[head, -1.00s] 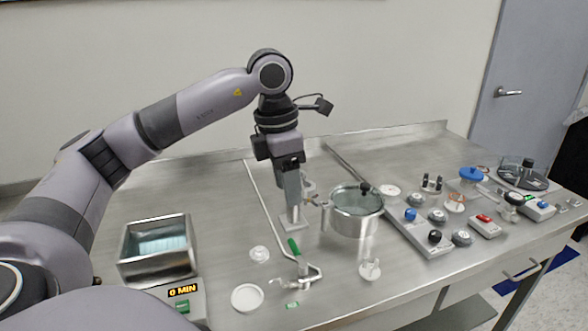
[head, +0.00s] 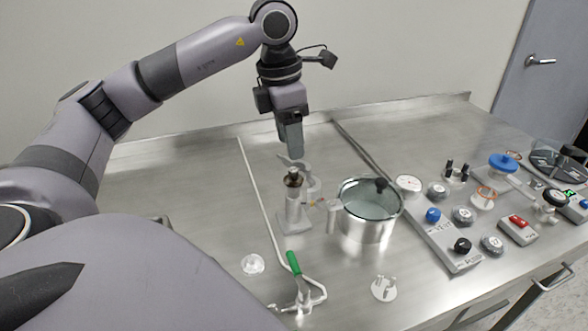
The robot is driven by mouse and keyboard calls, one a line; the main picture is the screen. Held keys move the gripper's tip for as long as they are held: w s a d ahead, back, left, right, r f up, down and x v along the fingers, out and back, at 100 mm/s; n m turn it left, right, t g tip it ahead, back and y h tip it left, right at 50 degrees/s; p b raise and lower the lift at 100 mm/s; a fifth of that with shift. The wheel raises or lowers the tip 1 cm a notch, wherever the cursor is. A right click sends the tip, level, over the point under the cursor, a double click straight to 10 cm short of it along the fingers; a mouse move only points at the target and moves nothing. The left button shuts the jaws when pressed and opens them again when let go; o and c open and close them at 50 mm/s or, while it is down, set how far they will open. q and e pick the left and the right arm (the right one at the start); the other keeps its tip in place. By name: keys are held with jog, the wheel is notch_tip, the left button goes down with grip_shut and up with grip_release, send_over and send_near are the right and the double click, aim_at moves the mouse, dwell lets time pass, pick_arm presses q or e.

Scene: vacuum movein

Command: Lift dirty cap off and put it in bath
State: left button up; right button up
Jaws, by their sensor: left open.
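A dark brownish cap (head: 293,177) sits on top of a pale upright cylinder (head: 293,209) on a small base. I take it for the dirty cap. My left gripper (head: 292,155) is above the cap, pointing down, apart from it and empty. Its fingers overlap in this view, but it is open. The bath is almost wholly hidden behind my left arm. My right gripper is out of view.
A clear-lidded steel chamber (head: 366,224) stands right of the cylinder. A green-handled valve (head: 293,263) and a clear dish (head: 253,264) lie in front. A control panel (head: 440,236) and small parts crowd the right. The table behind is clear.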

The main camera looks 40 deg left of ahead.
aim_at(293, 169)
pick_arm(q)
jog(key=f, duration=0.4)
jog(key=f+p, duration=0.1)
jog(key=f, duration=0.1)
jog(key=shift+w+d+f, duration=0.1)
jog(key=shift+d+f, duration=0.15)
grip_shut()
